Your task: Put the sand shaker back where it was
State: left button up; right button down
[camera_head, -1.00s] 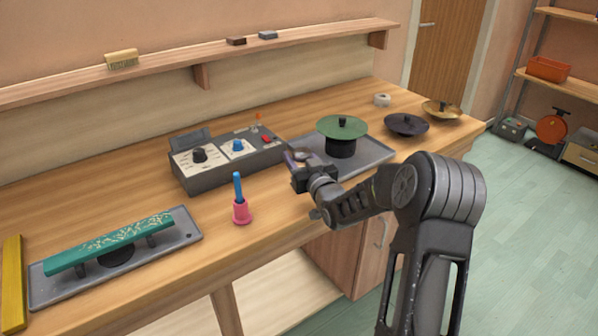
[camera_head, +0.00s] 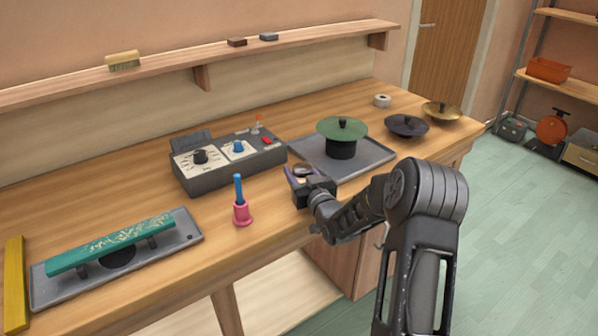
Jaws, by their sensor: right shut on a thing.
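My right gripper (camera_head: 298,176) is shut on a small round thing with a dark top, which I take for the sand shaker (camera_head: 303,170). Most of it is hidden by the jaws. The gripper is low over the front of the wooden bench (camera_head: 275,215), just left of the grey tray's near left corner. I cannot tell whether the shaker touches the bench. My left gripper is not in view.
A pink-and-blue handled object (camera_head: 241,212) stands left of the gripper. The grey control box (camera_head: 235,170) is behind it. The grey tray (camera_head: 375,157) bears a green disc (camera_head: 342,128) on a dark base. A green bar (camera_head: 110,243) lies at the left.

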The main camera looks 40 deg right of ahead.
jog(key=shift+f, duration=0.15)
jog(key=c, duration=0.7)
grip_release()
jog(key=shift+r, duration=0.3)
jog(key=b+v, duration=0.2)
jog(key=v, duration=1)
jog(key=shift+f, duration=0.2)
